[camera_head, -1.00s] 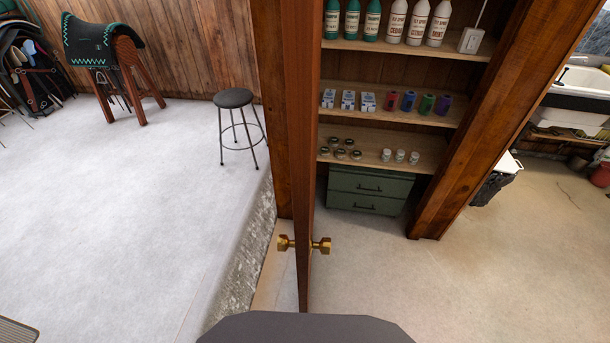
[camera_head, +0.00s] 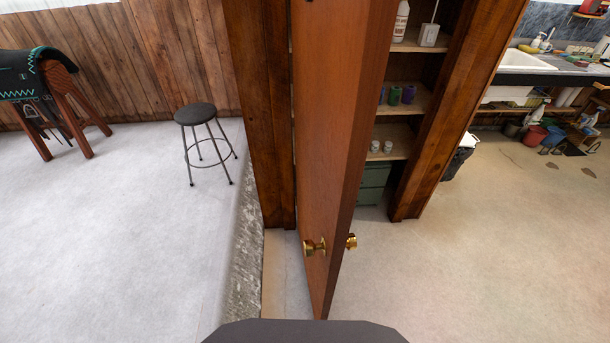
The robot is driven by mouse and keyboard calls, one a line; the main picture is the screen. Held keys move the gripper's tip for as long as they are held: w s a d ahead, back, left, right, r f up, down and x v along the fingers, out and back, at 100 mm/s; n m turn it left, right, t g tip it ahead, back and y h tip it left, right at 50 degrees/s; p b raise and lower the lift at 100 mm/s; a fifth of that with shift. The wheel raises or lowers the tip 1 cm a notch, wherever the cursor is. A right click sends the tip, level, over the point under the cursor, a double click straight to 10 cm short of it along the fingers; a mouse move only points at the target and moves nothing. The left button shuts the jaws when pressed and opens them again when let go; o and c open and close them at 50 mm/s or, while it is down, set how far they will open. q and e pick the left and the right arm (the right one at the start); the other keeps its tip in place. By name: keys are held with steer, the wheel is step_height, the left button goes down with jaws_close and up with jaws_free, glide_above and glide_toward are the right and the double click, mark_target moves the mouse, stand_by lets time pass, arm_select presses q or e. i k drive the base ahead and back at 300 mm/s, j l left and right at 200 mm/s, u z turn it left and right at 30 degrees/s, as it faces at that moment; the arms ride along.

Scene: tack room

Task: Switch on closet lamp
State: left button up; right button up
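No lit lamp shows. The closet (camera_head: 408,130) is partly visible behind its open brown wooden door (camera_head: 335,120), which stands edge-on toward me and hides the left part of the shelves. Brass knobs (camera_head: 314,247) stick out on both sides of the door. On the top visible shelf stands a small white box with a thin stem or cord rising from it (camera_head: 430,36); I cannot tell whether it is a switch or part of a lamp. Neither of my grippers is in view.
Closet shelves hold a white bottle (camera_head: 400,22), coloured containers (camera_head: 408,94) and small jars (camera_head: 387,146), above a green drawer unit (camera_head: 373,182). A round stool (camera_head: 196,114) and saddle rack (camera_head: 62,90) stand left. A sink counter (camera_head: 530,65) is at right.

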mark_target(431, 33)
steer(key=i+j+z, duration=0.2)
steer(key=j, duration=0.25)
steer(key=i+j+z, duration=0.1)
steer(key=k+l, duration=0.15)
steer(key=k+l+u, duration=0.1)
steer(key=l, duration=0.35)
steer(key=l+u, duration=0.1)
steer(key=l, duration=0.8)
steer(key=i+l, duration=0.15)
steer(key=i+l+u, duration=0.1)
steer(key=l, duration=0.3)
steer(key=i+l, duration=0.2)
steer(key=l+u, duration=0.05)
steer(key=l, duration=0.05)
